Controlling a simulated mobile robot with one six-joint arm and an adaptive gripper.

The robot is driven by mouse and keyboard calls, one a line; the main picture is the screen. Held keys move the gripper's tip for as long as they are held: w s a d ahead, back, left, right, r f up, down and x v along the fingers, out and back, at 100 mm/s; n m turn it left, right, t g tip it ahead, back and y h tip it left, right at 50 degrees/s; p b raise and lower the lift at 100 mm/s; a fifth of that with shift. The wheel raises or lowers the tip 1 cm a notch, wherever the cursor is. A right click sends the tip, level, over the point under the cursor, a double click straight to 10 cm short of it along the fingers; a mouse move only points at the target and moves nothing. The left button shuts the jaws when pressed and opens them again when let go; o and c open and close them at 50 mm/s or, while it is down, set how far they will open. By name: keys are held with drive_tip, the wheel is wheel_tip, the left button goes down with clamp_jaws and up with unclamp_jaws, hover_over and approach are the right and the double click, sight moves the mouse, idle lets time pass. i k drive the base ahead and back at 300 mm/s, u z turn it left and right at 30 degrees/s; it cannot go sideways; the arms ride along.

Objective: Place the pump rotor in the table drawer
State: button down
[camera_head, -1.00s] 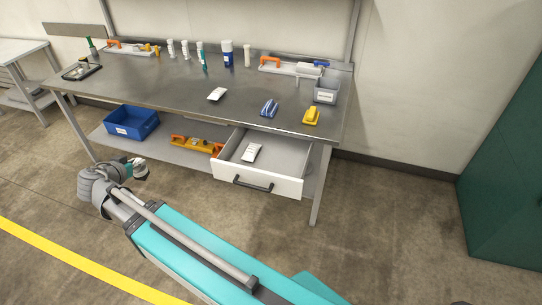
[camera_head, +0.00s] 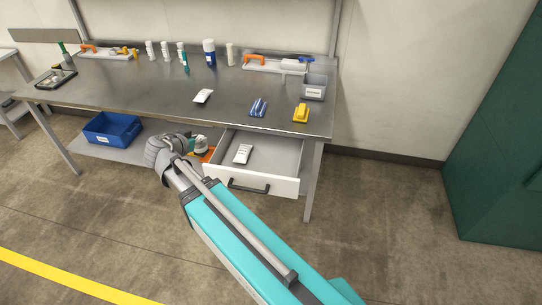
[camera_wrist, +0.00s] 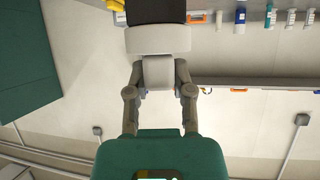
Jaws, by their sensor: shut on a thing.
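The table drawer (camera_head: 279,185) is pulled out under the right part of the steel table, its white front and dark handle facing me. A white labelled packet (camera_head: 242,154) lies inside it. My gripper (camera_wrist: 159,78) is shut on a pale grey and white rounded piece with a black end, seemingly the pump rotor (camera_wrist: 158,40).
The steel table (camera_head: 130,88) carries bottles, a white packet (camera_head: 203,96), a blue item (camera_head: 258,107), a yellow item (camera_head: 301,112) and a grey bin (camera_head: 314,88). A blue bin (camera_head: 112,128) sits on the lower shelf. The drawer floor is clear around its packet.

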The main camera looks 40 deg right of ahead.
sight(279, 164)
drive_tip(key=z, duration=1.05)
drive_tip(key=k, duration=0.55)
drive_tip(key=i, duration=0.6)
drive_tip(key=u, duration=0.05)
